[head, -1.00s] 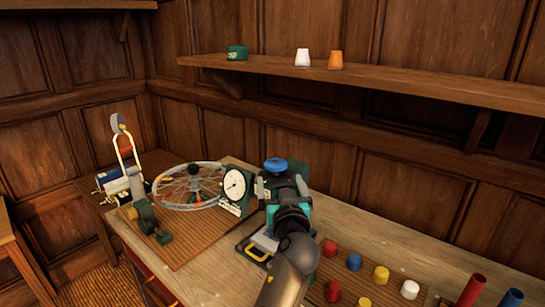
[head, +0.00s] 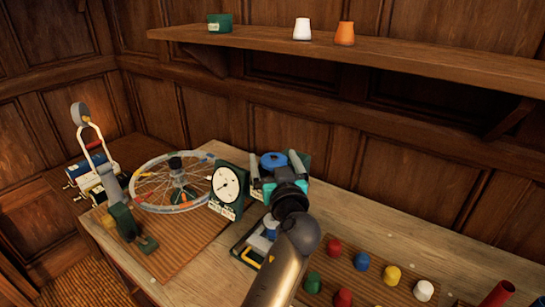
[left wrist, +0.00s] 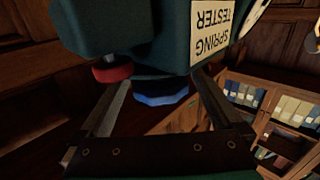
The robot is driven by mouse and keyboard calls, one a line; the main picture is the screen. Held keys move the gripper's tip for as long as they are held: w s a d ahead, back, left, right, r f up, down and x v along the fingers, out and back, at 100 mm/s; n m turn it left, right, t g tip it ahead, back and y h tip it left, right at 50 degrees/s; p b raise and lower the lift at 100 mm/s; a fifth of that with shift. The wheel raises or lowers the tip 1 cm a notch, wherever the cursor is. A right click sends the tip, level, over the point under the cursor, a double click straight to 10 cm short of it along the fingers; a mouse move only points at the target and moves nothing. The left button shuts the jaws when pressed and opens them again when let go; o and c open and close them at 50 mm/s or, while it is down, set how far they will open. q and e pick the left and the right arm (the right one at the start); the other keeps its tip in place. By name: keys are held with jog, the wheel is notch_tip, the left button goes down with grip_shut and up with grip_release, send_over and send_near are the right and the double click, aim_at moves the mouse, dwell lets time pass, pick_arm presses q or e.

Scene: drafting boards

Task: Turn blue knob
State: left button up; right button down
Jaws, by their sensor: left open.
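The blue knob (head: 273,160) is a round disc on the dark green spring tester beside the white dial (head: 227,183). In the left wrist view the blue knob (left wrist: 160,98) sits under the tester's dark body (left wrist: 130,30), between my two fingers. My left gripper (head: 278,174) is open, one finger on each side of the knob; it also shows in the left wrist view (left wrist: 160,92). A gap shows between the knob and each finger there. The gripper and wrist hide part of the tester in the head view. My right gripper is out of view.
A red knob (left wrist: 113,72) is near one finger. A spoked wheel (head: 178,182) and a green clamp (head: 128,224) stand left of the tester. A pegboard with coloured caps (head: 393,275) lies to the right. A wall shelf (head: 400,62) runs above the bench.

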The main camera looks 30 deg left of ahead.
pick_arm(q)
jog(key=shift+c, duration=0.4)
